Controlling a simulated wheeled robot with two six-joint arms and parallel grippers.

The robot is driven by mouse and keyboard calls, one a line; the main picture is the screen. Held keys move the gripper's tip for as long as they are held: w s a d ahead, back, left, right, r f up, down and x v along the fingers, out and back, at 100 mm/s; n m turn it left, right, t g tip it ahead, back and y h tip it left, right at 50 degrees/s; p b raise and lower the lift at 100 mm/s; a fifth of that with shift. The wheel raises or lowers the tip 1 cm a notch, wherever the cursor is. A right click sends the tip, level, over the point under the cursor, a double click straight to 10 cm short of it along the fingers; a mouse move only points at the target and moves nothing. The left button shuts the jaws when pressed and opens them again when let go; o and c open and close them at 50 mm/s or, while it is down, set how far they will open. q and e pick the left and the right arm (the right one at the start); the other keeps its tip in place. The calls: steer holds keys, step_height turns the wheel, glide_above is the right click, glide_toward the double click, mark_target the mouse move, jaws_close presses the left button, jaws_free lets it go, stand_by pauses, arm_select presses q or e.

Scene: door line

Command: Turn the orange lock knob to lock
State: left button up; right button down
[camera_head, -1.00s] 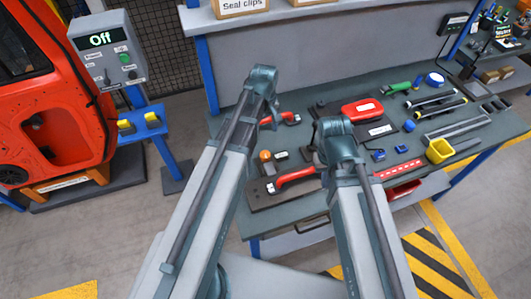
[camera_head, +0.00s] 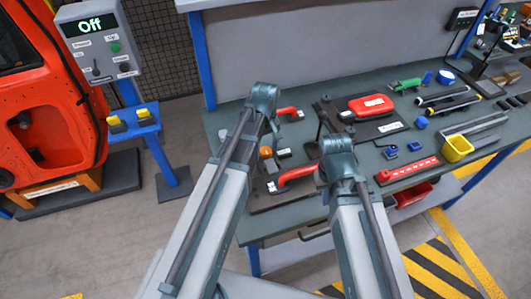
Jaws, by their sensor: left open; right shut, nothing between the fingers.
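The orange lock knob (camera_head: 265,152) sits on the bench, partly behind my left arm. A dark base plate (camera_head: 262,203) with a red lever handle (camera_head: 296,175) lies beside it. A second red handle (camera_head: 290,111) lies further back. My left gripper (camera_head: 272,127) is open, at the end of the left arm and above the knob in the picture; its fingers are mostly hidden by the arm. My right gripper (camera_head: 322,176) is shut and empty, right of the red lever handle and largely hidden behind its own arm. Neither gripper visibly touches the knob.
A grey control box (camera_head: 98,45) reading "Off" stands at left, by an orange-red car door (camera_head: 62,115). A red case (camera_head: 371,104), a yellow bin (camera_head: 457,147) and several tools lie on the bench's right side. A grey back panel (camera_head: 290,55) rises behind.

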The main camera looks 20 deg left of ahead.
arm_select(q)
steer(key=shift+f, duration=0.15)
steer(key=shift+c, duration=0.3)
arm_select(e)
steer(key=shift+f, duration=0.15)
arm_select(q)
jaws_close()
steer(key=m, duration=1.8)
steer(key=shift+m, duration=0.3)
steer(key=m, duration=0.5)
steer(key=shift+m, duration=0.3)
